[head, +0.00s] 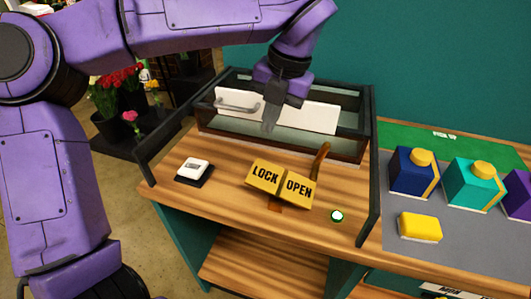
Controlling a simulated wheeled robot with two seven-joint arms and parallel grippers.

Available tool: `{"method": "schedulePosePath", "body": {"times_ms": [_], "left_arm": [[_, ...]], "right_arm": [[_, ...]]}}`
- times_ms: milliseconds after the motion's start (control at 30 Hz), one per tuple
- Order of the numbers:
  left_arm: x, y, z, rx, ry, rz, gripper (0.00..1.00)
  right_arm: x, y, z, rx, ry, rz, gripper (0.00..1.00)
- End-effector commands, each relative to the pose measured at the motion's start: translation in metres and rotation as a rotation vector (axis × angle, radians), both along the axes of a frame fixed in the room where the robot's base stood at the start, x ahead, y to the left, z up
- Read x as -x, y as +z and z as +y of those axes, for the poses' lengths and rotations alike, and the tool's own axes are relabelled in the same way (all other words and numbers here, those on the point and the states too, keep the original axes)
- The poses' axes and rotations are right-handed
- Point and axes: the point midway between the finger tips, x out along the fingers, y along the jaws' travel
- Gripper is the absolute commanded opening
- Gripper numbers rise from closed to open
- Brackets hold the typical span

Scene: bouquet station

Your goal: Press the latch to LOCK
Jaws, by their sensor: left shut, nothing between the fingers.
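The latch is a yellow two-part rocker on the wooden counter, with a LOCK half (265,175) on the left and an OPEN half (298,188) on the right. The OPEN half looks tilted differently from the LOCK half. A brown curved lever (321,158) rises behind it. My left gripper (268,128) is shut and empty, pointing down above and behind the LOCK half, in front of the white drawer-like panel (300,112) with a grey handle. It appears apart from the latch. My right gripper is not in view.
A small white-topped device (194,168) sits left of the latch, and a round green-lit button (337,215) sits right. Dark rails flank the counter. Blue (412,170) and teal (468,182) boxes and a yellow block (420,226) stand on the grey mat at right.

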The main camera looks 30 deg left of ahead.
Motion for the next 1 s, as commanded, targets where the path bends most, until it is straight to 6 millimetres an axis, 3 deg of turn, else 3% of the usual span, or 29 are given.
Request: {"method": "schedulePosePath", "body": {"times_ms": [367,800,1000], "left_arm": [[0.0,-0.009,0.002,-0.001,-0.004,0.002,0.0],[0.006,-0.096,0.023,-0.001,-0.004,0.005,0.0],[0.008,-0.125,0.031,-0.001,-0.002,0.003,0.0]], "right_arm": [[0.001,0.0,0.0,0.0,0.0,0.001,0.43],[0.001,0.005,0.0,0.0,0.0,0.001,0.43],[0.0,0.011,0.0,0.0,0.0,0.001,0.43]]}}
